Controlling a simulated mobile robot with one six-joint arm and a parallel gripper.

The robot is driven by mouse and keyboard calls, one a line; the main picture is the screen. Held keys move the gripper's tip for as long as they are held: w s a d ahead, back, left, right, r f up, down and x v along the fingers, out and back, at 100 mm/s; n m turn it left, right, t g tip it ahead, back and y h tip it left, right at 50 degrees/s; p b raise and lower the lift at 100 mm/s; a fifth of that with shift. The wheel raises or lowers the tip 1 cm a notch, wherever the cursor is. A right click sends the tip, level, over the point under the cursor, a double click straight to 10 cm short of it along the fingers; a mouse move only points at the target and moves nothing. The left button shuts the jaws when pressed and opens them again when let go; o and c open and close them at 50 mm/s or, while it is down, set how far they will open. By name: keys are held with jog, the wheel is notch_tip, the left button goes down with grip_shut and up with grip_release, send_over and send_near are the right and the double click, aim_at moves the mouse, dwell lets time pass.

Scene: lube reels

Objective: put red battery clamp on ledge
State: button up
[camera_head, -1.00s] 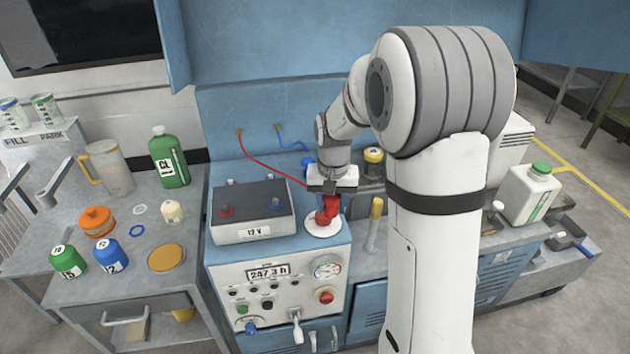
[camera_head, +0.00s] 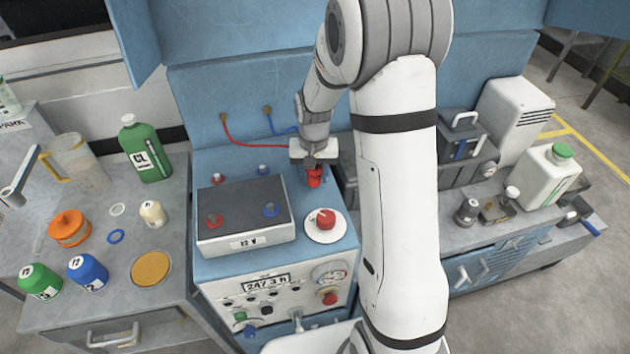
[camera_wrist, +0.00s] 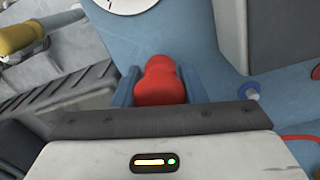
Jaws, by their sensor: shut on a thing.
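My gripper (camera_head: 313,168) is shut on the red battery clamp (camera_head: 314,179), which hangs below it behind the red knob. In the wrist view the clamp (camera_wrist: 160,80) sits between the two blue-grey fingers. A red cable (camera_head: 255,144) runs from the back wall toward my gripper. The blue ledge (camera_head: 292,178) is the strip of cabinet top behind the grey-topped battery (camera_head: 245,202). The clamp is over or on this strip, right of the battery; whether it touches the surface I cannot tell.
A red knob (camera_head: 326,217) on a white disc stands in front of the clamp. A red post (camera_head: 218,181) and a blue post (camera_head: 263,170) stand behind the battery. A blue cable (camera_head: 275,126) passes behind my arm. Bottles crowd the left bench.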

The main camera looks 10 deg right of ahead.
aim_at(315, 194)
notch_tip(315, 194, down, 3)
jog(key=shift+s+d+f, duration=0.1)
jog(key=shift+s+d, duration=0.05)
jog(key=shift+f, duration=0.4)
jog(key=shift+f, duration=0.1)
jog(key=o, duration=1)
